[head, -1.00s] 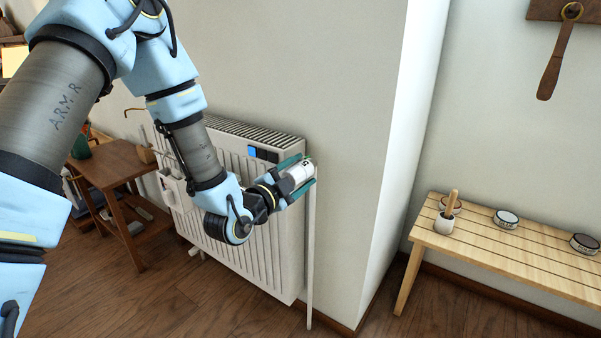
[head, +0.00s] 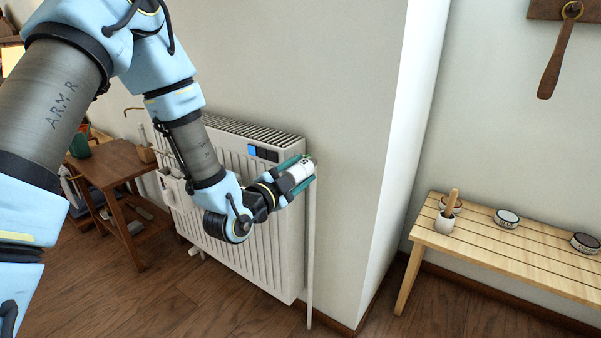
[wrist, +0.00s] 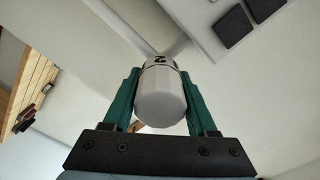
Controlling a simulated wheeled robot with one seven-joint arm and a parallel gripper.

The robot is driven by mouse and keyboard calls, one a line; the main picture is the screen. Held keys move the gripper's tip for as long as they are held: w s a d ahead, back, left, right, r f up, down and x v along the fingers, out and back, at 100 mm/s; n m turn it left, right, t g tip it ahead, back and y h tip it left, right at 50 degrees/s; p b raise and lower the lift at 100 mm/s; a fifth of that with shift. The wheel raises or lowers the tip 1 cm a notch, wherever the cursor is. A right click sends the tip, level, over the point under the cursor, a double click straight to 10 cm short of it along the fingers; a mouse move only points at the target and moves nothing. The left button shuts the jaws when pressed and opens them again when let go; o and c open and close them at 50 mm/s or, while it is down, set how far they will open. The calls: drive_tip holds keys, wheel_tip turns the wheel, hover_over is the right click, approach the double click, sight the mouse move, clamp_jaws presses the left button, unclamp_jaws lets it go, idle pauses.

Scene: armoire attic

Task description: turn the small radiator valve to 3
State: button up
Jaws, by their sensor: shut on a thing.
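The small radiator valve (head: 300,172) is a white cylindrical knob at the upper right end of the white radiator (head: 270,215), at the top of a thin vertical pipe. My gripper (head: 303,173) is shut on it, with a green finger on either side. In the wrist view the valve (wrist: 160,95) sits between both fingers of my gripper (wrist: 161,76), its rounded end towards the camera. A dark mark that looks like a 2 shows on its far collar. Any pointer and the other numbers are hidden or too small to read.
A panel with a blue button and dark buttons (head: 263,153) is on the radiator's top, close left of my gripper. A wall corner (head: 385,180) stands to the right. A slatted bench (head: 500,250) with several small items is further right; a brown side table (head: 115,165) is left.

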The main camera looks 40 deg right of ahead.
drive_tip(key=n+b, duration=0.1)
drive_tip(key=n, duration=0.4)
drive_tip(key=shift+b, duration=0.35)
drive_tip(key=n, duration=0.4)
drive_tip(key=shift+w+n, duration=0.1)
drive_tip(key=shift+n, duration=0.2)
drive_tip(key=n, duration=0.4)
drive_tip(key=shift+n, duration=0.3)
drive_tip(key=n, duration=0.4)
drive_tip(key=shift+n+p, duration=0.3)
drive_tip(key=o, duration=1.4)
drive_tip(key=shift+c, duration=0.2)
drive_tip(key=shift+w, duration=0.1)
